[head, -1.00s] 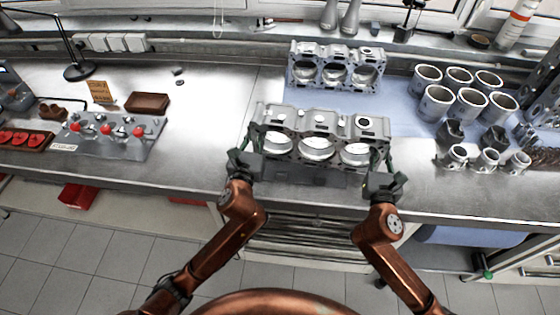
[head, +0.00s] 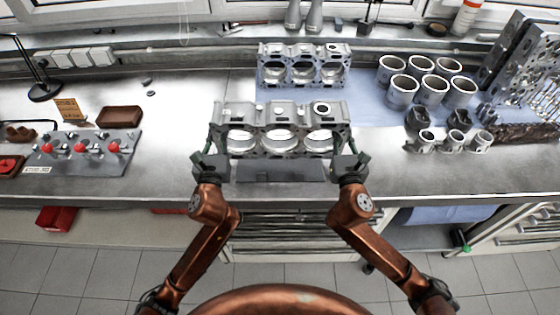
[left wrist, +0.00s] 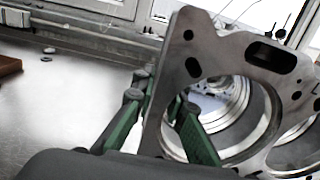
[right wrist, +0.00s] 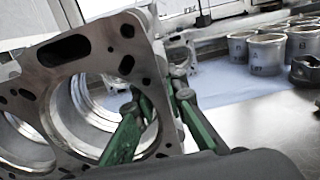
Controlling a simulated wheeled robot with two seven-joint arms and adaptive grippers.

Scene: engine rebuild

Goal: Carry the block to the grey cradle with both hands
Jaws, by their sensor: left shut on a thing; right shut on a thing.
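The block (head: 237,111) is a grey engine block with three open bores, held upright and roughly level at the front middle of the bench. My left gripper (head: 208,155) is shut on its left end; in the left wrist view one green finger is outside the end wall and one shows through the bore. My right gripper (head: 349,155) is shut on its right end the same way, as the right wrist view shows. A low, flat grey piece (head: 282,172), which looks like the grey cradle, lies just below the block in the head view. The block hides its rear, so contact is unclear.
A second engine block (head: 262,69) stands behind on the blue mat (head: 375,108). Several cylinder liners (head: 403,91) and pistons (head: 424,141) stand right. A grey fixture with red knobs (head: 108,160) and a brown box (head: 119,116) are left. Bench is clear between the fixture and my left gripper.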

